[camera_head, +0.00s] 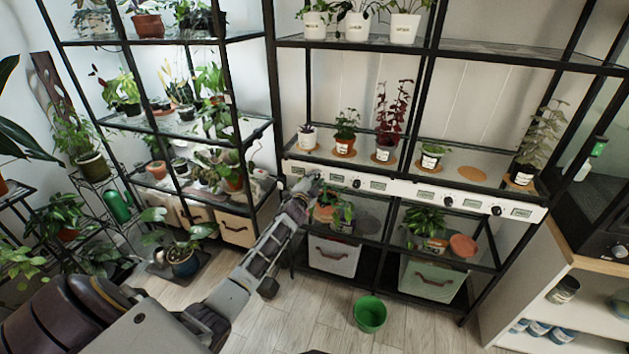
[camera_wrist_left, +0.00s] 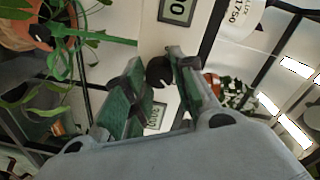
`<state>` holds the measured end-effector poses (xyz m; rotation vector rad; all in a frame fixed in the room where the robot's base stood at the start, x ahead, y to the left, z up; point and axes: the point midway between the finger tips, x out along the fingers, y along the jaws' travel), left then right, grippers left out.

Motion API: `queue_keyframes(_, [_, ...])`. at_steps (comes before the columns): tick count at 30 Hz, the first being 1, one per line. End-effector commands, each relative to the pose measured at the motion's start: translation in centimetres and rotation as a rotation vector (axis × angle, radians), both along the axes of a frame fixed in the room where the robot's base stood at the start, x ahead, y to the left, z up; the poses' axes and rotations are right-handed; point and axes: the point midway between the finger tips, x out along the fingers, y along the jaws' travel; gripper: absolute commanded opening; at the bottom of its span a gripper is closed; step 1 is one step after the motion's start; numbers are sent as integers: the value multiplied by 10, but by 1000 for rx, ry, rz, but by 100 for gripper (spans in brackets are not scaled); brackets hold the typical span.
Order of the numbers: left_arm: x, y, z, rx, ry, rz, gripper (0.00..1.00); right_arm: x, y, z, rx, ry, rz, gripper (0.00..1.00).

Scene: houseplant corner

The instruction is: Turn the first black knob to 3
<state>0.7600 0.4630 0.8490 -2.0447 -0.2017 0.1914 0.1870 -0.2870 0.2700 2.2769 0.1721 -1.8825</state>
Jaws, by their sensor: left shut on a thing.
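A white control strip (camera_head: 403,190) runs along the front of the right rack's middle shelf, with small displays and black knobs. My left gripper (camera_head: 314,181) is at the strip's left part and covers the first knob in the head view. In the left wrist view, the first black knob (camera_wrist_left: 158,72) sits between the fingertips of my left gripper (camera_wrist_left: 160,68), which is shut on it. A display (camera_wrist_left: 177,10) lies above the knob and another display (camera_wrist_left: 155,116) shows below it, between the fingers. The knob's pointer is too small to tell. My right gripper is not in view.
More black knobs, such as one (camera_head: 357,184) right of my gripper, are on the strip. Potted plants stand on the shelf above it. A green bucket (camera_head: 370,314) stands on the floor.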

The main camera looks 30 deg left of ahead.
Motion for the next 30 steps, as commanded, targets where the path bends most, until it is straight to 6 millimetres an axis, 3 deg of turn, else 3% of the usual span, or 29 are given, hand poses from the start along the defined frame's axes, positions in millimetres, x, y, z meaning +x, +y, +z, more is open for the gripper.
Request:
queue_keyframes(14, [0,-1,1,22,4,-2,2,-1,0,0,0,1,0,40])
queue_keyframes(15, [0,-1,1,22,4,-2,29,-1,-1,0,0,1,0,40])
queue_keyframes(20, [0,-1,1,21,3,-1,49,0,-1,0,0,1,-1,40])
queue_keyframes(30, [0,-1,0,20,5,-1,49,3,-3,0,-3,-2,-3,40])
